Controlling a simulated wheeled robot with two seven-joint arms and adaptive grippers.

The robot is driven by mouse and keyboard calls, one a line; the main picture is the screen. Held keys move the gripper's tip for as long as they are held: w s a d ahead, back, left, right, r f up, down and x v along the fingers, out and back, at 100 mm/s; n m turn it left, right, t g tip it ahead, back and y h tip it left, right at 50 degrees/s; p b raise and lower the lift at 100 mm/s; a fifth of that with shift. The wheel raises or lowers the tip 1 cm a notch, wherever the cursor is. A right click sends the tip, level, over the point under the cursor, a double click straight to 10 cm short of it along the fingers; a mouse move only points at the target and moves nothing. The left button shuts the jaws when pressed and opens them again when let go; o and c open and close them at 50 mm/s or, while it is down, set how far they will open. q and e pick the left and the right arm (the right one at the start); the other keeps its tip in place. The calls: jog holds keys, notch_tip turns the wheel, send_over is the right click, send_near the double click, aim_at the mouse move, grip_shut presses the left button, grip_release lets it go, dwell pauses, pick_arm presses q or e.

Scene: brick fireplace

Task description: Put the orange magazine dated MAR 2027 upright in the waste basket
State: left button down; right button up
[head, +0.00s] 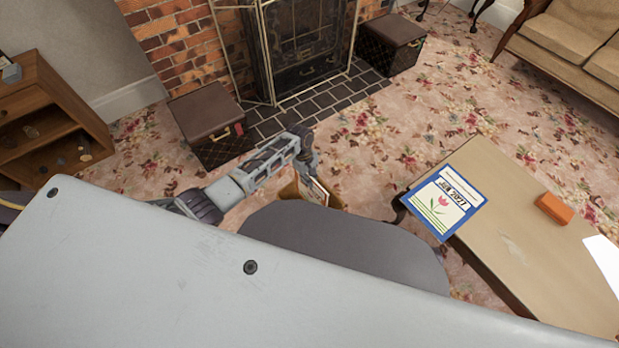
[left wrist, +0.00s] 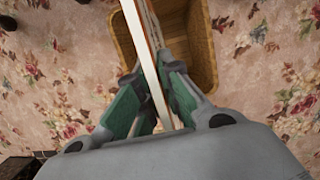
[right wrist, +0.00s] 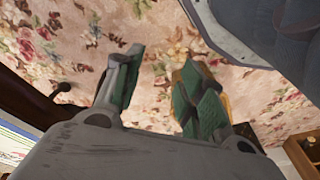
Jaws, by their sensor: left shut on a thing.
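My left gripper (left wrist: 155,88) is shut on a thin magazine (left wrist: 148,50), seen nearly edge-on in the left wrist view, with a white edge and a strip of orange. Its cover and date are hidden there. The magazine (head: 317,188) is tilted in the head view. The tan waste basket (left wrist: 208,52) stands open on the carpet below the gripper, and the magazine's far end overlaps its opening; I cannot tell how deep it reaches. In the head view the basket (head: 290,189) is mostly hidden. My right gripper (right wrist: 160,85) is open and empty, and out of the head view.
A low table (head: 500,215) at right bears a blue magazine (head: 443,202) marked JUN, an orange block (head: 554,208) and a white sheet (head: 604,262). Dark boxes (head: 208,118) flank the fireplace. A wooden shelf (head: 45,120) stands left. Carpet between is clear.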

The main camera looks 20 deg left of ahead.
aim_at(310, 194)
pick_arm(q)
jog(key=b+x, duration=0.1)
jog(key=x, duration=0.1)
jog(key=a+b+x, duration=0.1)
jog(key=b+x, duration=0.1)
jog(key=x, duration=0.1)
jog(key=b+x, duration=0.1)
jog(key=x, duration=0.2)
jog(key=shift+w+a+f+b, duration=0.25)
jog(key=shift+w+f+b, duration=0.05)
jog(key=shift+w, duration=0.1)
jog(key=shift+f+b, duration=0.4)
jog(key=shift+f, duration=0.25)
jog(key=shift+b+x, duration=0.6)
jog(key=shift+x, duration=0.3)
jog(key=shift+a+f+b, duration=0.2)
jog(key=shift+f+b, duration=0.1)
jog(key=shift+f, duration=0.5)
jog(key=shift+f+b, duration=0.1)
jog(key=shift+b, duration=0.2)
jog(key=shift+f, duration=0.2)
pick_arm(e)
notch_tip(310, 194, up, 6)
jog(key=w+a+t+y, duration=0.1)
jog(key=a+t, duration=0.1)
jog(key=a, duration=0.1)
jog(key=shift+w+y, duration=0.2)
jog(key=shift+y, duration=0.1)
